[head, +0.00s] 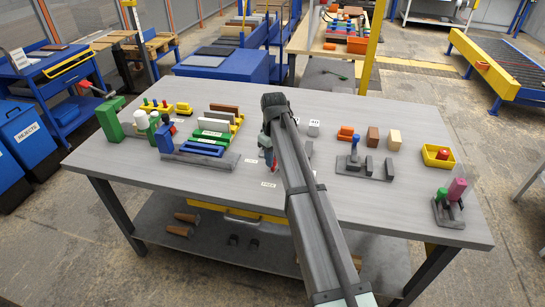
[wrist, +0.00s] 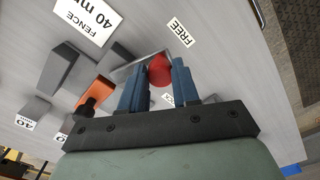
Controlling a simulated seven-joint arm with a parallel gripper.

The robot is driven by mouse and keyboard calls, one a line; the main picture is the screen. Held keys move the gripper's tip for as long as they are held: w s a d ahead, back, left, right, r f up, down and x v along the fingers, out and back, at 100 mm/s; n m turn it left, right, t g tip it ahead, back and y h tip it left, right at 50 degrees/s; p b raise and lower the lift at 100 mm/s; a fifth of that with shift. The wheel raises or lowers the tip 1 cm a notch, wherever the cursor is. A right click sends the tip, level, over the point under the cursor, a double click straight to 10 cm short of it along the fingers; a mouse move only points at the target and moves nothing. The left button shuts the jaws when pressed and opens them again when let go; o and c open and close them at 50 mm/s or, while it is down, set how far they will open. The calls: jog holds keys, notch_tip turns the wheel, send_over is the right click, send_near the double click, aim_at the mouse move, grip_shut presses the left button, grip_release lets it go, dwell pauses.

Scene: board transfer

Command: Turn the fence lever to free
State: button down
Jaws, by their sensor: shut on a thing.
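The fence lever's red round knob (wrist: 159,70) sits between the blue fingers of my gripper (wrist: 160,78) in the wrist view, and the gripper is shut on it. A grey lever bar (wrist: 128,69) runs left from the knob. A FREE label (wrist: 180,32) lies on the table beyond the knob, apart from it. Another small label (wrist: 168,99) shows between the fingers, partly covered and hard to read. A FENCE 40 mm sign (wrist: 84,20) lies at upper left. In the head view, my arm hides most of the lever and gripper.
In the head view, the board rack (head: 212,135) stands left of my arm, a stand with a blue knob (head: 355,165) and a yellow bin (head: 438,157) right.

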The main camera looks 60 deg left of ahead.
dwell(0.3)
jog(key=c, duration=0.8)
grip_release()
jog(key=shift+r, duration=0.1)
notch_tip(320, 180, up, 14)
jog(key=shift+f, duration=0.15)
jog(key=shift+w+d, duration=0.1)
